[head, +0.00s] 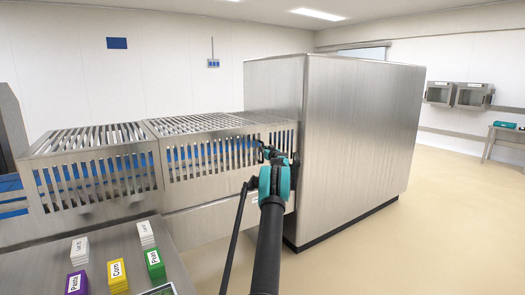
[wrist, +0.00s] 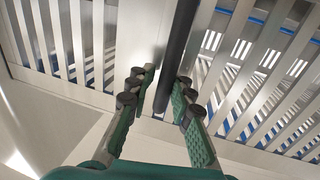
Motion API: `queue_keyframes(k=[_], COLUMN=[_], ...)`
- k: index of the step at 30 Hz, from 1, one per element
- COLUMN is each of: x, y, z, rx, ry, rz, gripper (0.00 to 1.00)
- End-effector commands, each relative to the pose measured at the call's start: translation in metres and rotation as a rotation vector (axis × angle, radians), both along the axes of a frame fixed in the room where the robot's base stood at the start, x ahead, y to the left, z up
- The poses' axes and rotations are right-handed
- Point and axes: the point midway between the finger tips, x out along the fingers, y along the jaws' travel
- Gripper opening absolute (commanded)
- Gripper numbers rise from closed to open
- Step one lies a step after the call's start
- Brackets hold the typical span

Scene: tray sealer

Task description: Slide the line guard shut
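The line guard is a slotted steel cover over the conveyor, with one section at left (head: 95,178) and one at right (head: 212,155) beside the big steel housing. In the wrist view, slotted panels (wrist: 265,75) flank a plain steel strip (wrist: 134,40). A dark upright handle bar (wrist: 180,35) stands in front of this strip. My gripper (wrist: 165,78) is open, its fingers on either side of the bar's lower part; contact is unclear. In the head view my gripper (head: 268,152) is at the right section's right end and hides the handle.
The tall steel housing (head: 365,135) stands right of the guard. A steel table in front holds white, purple, yellow and green labelled stacks (head: 118,275). Blue shows through the guard slots. The floor (head: 440,225) at right is clear.

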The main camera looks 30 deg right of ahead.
Motion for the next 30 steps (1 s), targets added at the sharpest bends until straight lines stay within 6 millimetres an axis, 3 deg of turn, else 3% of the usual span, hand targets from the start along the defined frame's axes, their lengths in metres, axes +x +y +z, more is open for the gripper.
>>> queue_keyframes(k=[4, 17, 22, 30], x=[-0.001, -0.007, -0.028, -0.077], y=[-0.002, 0.001, 0.005, 0.012], z=[0.0, 0.0, 0.0, 0.0], rx=[0.0, 0.0, 0.0, 0.0], ry=[0.0, 0.0, 0.0, 0.0], rz=[-0.003, 0.002, 0.001, 0.0], gripper=[0.34, 0.34, 0.34, 0.34])
